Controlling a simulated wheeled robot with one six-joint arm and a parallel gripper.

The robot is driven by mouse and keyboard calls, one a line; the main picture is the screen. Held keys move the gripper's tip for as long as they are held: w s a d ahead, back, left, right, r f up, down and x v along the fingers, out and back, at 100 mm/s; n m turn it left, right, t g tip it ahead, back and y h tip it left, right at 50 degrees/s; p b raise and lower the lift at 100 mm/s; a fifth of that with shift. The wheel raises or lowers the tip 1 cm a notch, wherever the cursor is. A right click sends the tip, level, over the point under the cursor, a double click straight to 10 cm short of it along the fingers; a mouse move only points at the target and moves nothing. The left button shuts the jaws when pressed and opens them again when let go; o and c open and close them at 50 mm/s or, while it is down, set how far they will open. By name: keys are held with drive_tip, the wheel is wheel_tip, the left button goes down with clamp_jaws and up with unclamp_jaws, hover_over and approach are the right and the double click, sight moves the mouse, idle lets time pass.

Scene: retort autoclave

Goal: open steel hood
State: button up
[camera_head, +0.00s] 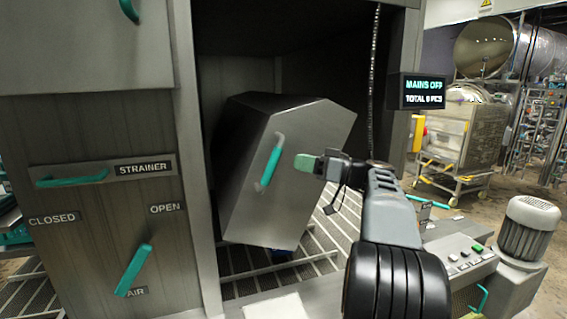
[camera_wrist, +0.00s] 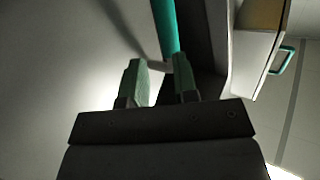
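The steel hood (camera_head: 240,170) is a grey faceted box tilted inside the dark machine opening. Its teal bar handle (camera_head: 271,162) is on the face toward me and also shows in the wrist view (camera_wrist: 164,28). My gripper (camera_head: 305,163) is just right of the handle in the head view, with green fingertips pointing at it. In the wrist view my gripper (camera_wrist: 160,75) has its two fingers apart, with the handle's bar just beyond the gap between them. I cannot tell whether a finger touches the handle.
A panel with a strainer handle (camera_head: 72,178) and an air lever (camera_head: 134,270) stands at left. A chain (camera_head: 373,60) hangs at the opening's right side. A mains display (camera_head: 424,92), a button panel (camera_head: 462,258) and a grey motor (camera_head: 528,228) are at right. Slatted grating lies below the hood.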

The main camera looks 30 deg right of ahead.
drive_tip(key=v, duration=0.6)
drive_tip(key=shift+b, duration=0.3)
drive_tip(key=shift+s, duration=0.1)
